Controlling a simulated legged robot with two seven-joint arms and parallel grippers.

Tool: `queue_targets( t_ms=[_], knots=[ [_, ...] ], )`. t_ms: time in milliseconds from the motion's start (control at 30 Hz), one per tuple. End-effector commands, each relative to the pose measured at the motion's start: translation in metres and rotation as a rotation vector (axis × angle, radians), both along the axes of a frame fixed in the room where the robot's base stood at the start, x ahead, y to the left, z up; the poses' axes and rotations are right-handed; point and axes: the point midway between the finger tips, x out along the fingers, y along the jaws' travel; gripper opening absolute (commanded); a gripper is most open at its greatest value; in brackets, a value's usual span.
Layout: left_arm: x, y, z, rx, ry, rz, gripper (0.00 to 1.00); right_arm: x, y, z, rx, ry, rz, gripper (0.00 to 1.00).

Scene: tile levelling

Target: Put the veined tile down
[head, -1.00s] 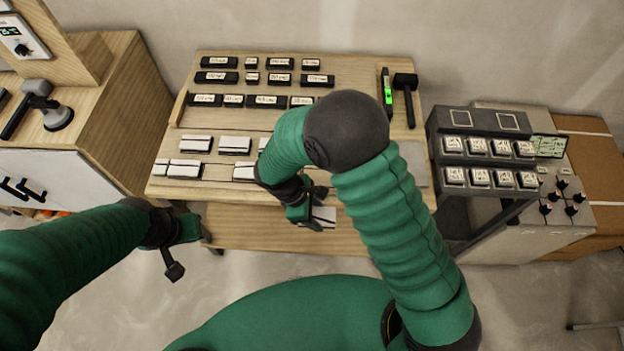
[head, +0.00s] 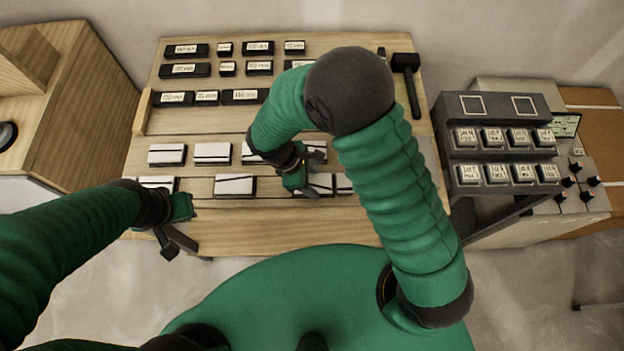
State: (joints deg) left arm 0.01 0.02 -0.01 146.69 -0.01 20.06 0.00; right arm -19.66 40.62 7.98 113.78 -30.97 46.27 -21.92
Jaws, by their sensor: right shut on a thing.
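My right gripper (head: 308,187) is at the front row of tiles on the wooden table (head: 285,232). It is shut on a white veined tile (head: 322,181), partly hidden by the fingers. The tile is at table level, close beside another white tile (head: 345,184) on its right. I cannot tell whether it rests on the wood or touches that tile. A dark-veined white tile (head: 234,186) lies to the left in the same row. My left gripper (head: 168,243) is in front of the table's left corner; its jaw opening is unclear.
More white tiles (head: 212,153) lie in a row behind. Several labelled black blocks (head: 184,70) fill the table's back. A black mallet (head: 406,66) lies at the back right. A grey button console (head: 500,140) stands to the right. The front strip of table is clear.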

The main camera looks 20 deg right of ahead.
Motion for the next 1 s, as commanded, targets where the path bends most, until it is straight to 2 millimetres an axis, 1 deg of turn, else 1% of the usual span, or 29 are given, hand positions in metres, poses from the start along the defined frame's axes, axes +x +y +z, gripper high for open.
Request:
queue_targets(
  t_ms=[67, 167, 200, 333, 600, 700, 767, 867, 1000],
  knots=[
    [0.000, 0.000, 0.002, 0.000, -0.001, 0.000, 0.00, 0.000, 0.000, 0.001, 0.000, 0.001, 0.000, 0.07],
    [0.000, 0.000, 0.000, 0.000, -0.001, 0.000, 0.00, 0.000, -0.002, -0.001, 0.000, 0.001, 0.000, 0.07],
    [0.000, 0.000, 0.001, 0.000, -0.001, 0.000, 0.00, 0.000, -0.002, -0.001, 0.000, 0.001, 0.000, 0.56],
    [0.000, 0.000, 0.001, 0.000, -0.001, 0.000, 0.00, 0.000, -0.001, 0.000, 0.000, 0.001, -0.001, 0.72],
    [0.000, 0.000, 0.001, 0.000, -0.001, 0.000, 0.00, 0.000, 0.000, 0.000, -0.001, 0.001, 0.000, 0.72],
    [0.000, 0.000, 0.003, 0.000, -0.001, 0.000, 0.00, 0.001, 0.002, 0.006, 0.001, -0.001, 0.000, 0.72],
    [0.000, 0.000, 0.004, 0.000, -0.001, 0.000, 0.00, 0.002, 0.006, 0.015, 0.000, -0.002, 0.000, 0.72],
    [0.000, 0.000, 0.006, 0.000, -0.001, 0.000, 0.00, 0.005, 0.014, 0.037, 0.002, -0.005, 0.001, 0.72],
    [0.000, 0.000, 0.008, 0.000, -0.001, 0.000, 0.00, 0.009, 0.029, 0.072, 0.003, -0.004, 0.000, 0.72]
  ],
)
